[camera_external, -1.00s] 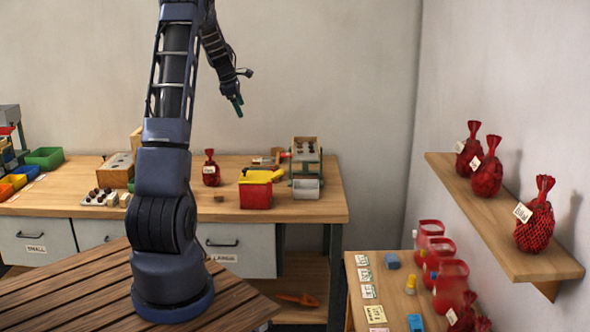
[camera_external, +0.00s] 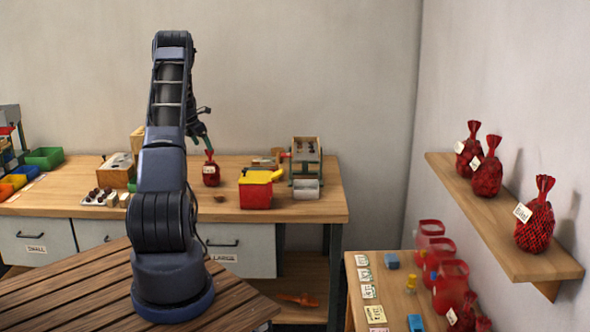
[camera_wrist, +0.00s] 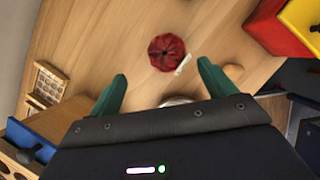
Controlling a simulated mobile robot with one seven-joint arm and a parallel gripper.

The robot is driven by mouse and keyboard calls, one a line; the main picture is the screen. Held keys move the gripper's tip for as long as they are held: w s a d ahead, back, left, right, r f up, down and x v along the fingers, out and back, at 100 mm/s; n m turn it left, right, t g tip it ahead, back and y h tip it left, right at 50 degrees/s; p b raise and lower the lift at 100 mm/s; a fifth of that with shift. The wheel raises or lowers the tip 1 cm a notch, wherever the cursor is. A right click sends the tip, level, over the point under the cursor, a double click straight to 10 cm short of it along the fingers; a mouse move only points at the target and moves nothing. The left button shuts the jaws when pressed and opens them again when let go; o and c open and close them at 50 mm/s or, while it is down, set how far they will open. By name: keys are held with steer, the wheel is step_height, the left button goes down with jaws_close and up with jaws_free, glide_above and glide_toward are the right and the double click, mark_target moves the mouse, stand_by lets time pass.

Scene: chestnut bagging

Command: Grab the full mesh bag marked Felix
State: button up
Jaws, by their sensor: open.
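A full red mesh bag (camera_external: 211,174) with a white tag stands upright on the wooden bench. In the wrist view the bag (camera_wrist: 166,50) is seen from above, its tag beside it; the name on it is unreadable. My gripper (camera_external: 207,145) is open, its green fingers just above the bag's neck in the external view. In the wrist view the bag lies just beyond the fingertips of my gripper (camera_wrist: 162,72), roughly centred between them, with nothing held. Full tagged bags also stand on the wall shelf: front (camera_external: 535,222), middle (camera_external: 486,176) and rear (camera_external: 468,152).
A red and yellow container (camera_external: 256,190) stands right of the bench bag, with a small machine (camera_external: 305,165) beyond. A tray of chestnuts (camera_external: 101,197) is to the left.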

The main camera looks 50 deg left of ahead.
mark_target(209, 155)
steer(key=x, duration=0.3)
steer(key=shift+w+f, duration=0.1)
steer(key=shift+f, duration=0.15)
steer(key=shift+d+x, duration=0.2)
steer(key=shift+x, duration=1.15)
steer(key=shift+d+x, duration=0.2)
steer(key=shift+x, duration=1.15)
steer(key=c, duration=1.6)
